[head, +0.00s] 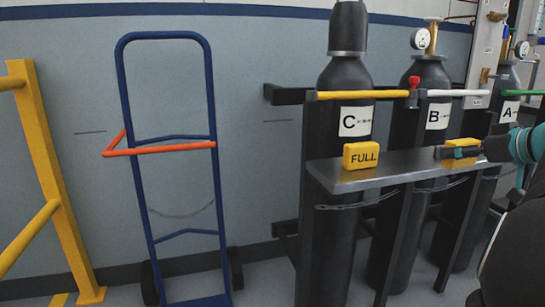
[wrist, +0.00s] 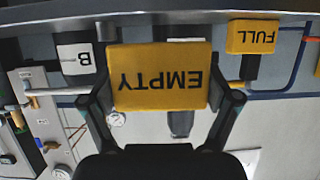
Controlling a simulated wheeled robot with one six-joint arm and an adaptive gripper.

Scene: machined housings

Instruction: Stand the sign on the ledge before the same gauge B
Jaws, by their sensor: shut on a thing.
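My gripper (head: 460,149) is shut on a yellow sign (head: 464,160). The wrist view is upside down and shows the sign reading EMPTY (wrist: 160,72) between my two fingers (wrist: 162,96). In the head view the sign is at the grey ledge (head: 370,178), toward its right part, in front of cylinder B (head: 425,80) and slightly right of it. I cannot tell whether its base touches the ledge. Gauge B (head: 420,39) is a white round dial on top of cylinder B. The B label also shows in the wrist view (wrist: 76,59).
A yellow FULL sign (head: 361,155) stands on the ledge's left end before cylinder C (head: 345,125). Cylinder A (head: 506,88) is at the right, partly behind my arm. A blue hand truck (head: 212,175) and a yellow rail (head: 50,170) stand left. Ledge between the signs is bare.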

